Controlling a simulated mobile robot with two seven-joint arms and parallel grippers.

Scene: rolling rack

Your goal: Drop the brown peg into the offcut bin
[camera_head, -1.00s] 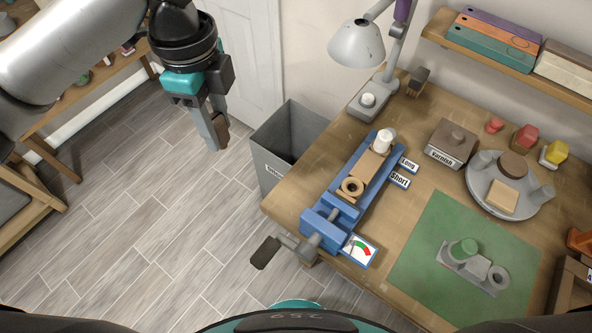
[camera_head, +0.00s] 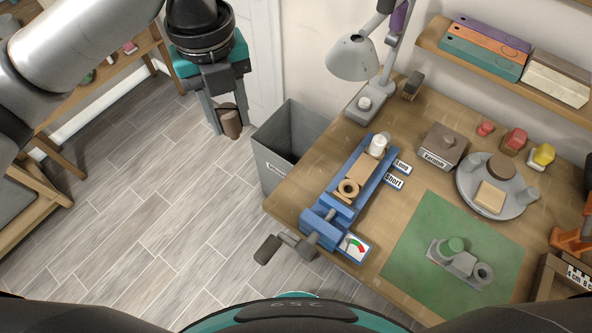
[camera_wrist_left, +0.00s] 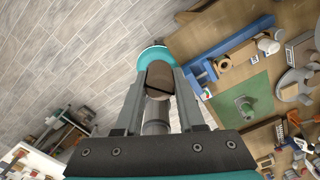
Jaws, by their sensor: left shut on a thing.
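The brown peg (camera_head: 231,124) is held between the fingertips of my left gripper (camera_head: 226,112), which is shut on it. In the left wrist view the peg (camera_wrist_left: 160,78) sits between the two grey fingers. In the head view the gripper and peg hang over the floor, to the left of the offcut bin and apart from it in the picture. The grey offcut bin (camera_head: 273,165) stands on the floor against the left end of the workbench. Its top is open, its inside is dark, and its label is too small to read. My right gripper is not in view.
The workbench (camera_head: 412,192) carries a blue fixture (camera_head: 323,226), a lamp (camera_head: 352,58), a brown block (camera_head: 444,146), a grey round tray (camera_head: 519,199) and a green mat (camera_head: 410,270). A wooden shelf stands at far left. The floor (camera_head: 160,220) between is clear.

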